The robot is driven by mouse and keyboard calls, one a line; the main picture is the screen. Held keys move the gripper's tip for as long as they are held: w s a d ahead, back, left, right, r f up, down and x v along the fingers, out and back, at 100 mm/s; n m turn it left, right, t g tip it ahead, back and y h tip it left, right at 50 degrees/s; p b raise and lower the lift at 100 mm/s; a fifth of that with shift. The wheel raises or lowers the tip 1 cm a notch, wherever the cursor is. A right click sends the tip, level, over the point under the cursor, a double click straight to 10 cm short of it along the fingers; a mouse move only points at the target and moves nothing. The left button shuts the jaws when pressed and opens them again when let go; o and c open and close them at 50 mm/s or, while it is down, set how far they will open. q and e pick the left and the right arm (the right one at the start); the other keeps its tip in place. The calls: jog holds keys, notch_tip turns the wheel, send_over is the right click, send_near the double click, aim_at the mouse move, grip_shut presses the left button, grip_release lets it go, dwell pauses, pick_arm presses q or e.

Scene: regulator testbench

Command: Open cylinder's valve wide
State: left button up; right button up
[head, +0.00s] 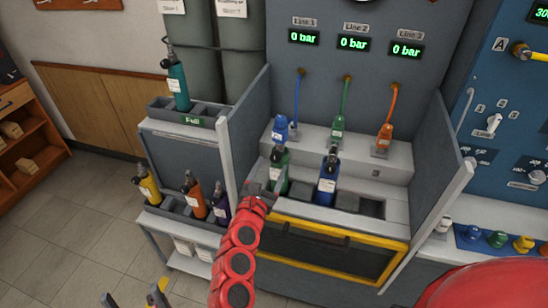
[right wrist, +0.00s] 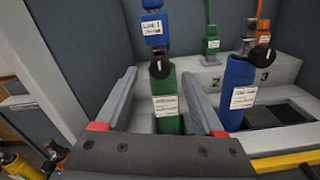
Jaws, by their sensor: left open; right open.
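A green cylinder (head: 279,177) with a black valve on top stands upright in the left slot of the bench. In the right wrist view its black valve (right wrist: 160,70) has a white mark, and its body (right wrist: 166,118) carries a white label. My right gripper (head: 262,192) is open at this cylinder. In the right wrist view its fingers (right wrist: 158,84) stand apart on both sides of the green cylinder; I cannot tell whether they touch it. A blue cylinder (head: 327,186) with a black valve stands in the slot to the right. My left gripper (head: 134,298) is open and empty at the bottom left, partly cut off.
Blue (head: 280,128), green (head: 338,128) and orange (head: 384,137) hose connectors stand on the ledge behind. All three line displays (head: 353,43) read 0 bar. A grey side panel (head: 250,125) stands left of the bench. A rack (head: 160,128) with several cylinders is beyond it.

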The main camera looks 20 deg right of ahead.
aim_at(275, 159)
jog(key=shift+p+x, duration=0.3)
jog(key=shift+x, duration=1.55)
jog(key=shift+c, duration=0.2)
grip_shut()
